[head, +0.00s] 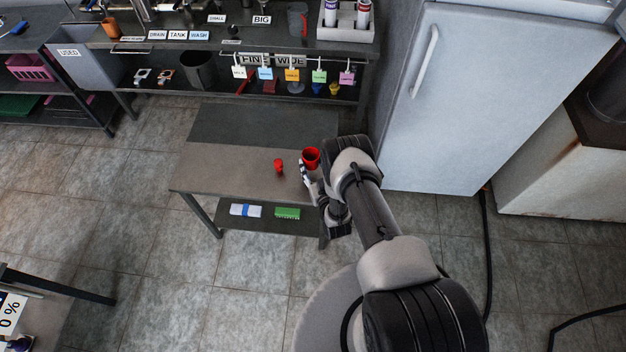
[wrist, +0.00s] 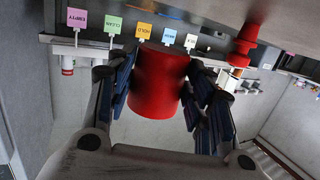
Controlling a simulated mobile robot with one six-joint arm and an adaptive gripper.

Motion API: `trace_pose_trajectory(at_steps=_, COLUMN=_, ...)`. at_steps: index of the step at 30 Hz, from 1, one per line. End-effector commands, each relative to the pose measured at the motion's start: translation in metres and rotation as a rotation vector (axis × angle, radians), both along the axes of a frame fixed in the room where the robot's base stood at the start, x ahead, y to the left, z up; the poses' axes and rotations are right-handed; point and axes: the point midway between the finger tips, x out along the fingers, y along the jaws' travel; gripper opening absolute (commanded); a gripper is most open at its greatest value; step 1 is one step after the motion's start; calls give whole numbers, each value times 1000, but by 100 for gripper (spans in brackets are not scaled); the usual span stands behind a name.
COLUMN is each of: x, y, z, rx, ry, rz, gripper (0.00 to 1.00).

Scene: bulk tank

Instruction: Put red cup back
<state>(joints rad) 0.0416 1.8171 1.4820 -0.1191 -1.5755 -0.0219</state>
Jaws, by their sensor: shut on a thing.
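A red cup (head: 311,156) is in my gripper (head: 305,172), near the right end of the small table. In the wrist view the red cup (wrist: 160,80) fills the space between the two fingers of my gripper (wrist: 164,68), which press on its sides. I cannot tell whether the cup touches the tabletop. A smaller red object (head: 278,166) stands on the table to the left of the cup. It also shows in the wrist view (wrist: 243,45), apart from my gripper.
The small table (head: 225,180) has a dark rear strip and a lower shelf with a blue-white item (head: 245,210) and a green block (head: 288,213). Coloured tags (head: 292,75) hang from the counter behind. A white fridge (head: 460,100) stands at right.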

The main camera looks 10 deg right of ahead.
Motion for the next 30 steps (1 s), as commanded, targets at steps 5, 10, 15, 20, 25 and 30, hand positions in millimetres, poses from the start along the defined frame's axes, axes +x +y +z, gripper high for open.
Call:
trace_pose_trajectory(at_steps=5, x=0, y=0, z=-11, rx=0, ry=-1, rz=0, gripper=20)
trace_pose_trajectory(at_steps=10, x=0, y=0, z=-29, rx=0, ry=0, rz=0, gripper=20)
trace_pose_trajectory(at_steps=15, x=0, y=0, z=-52, rx=0, ry=0, rz=0, gripper=20)
trace_pose_trajectory(at_steps=20, x=0, y=0, z=-52, rx=0, ry=0, rz=0, gripper=20)
trace_pose_trajectory(at_steps=25, x=0, y=0, z=-52, rx=0, ry=-1, rz=0, gripper=20)
trace_pose_trajectory(at_steps=30, x=0, y=0, z=-55, rx=0, ry=0, rz=0, gripper=51)
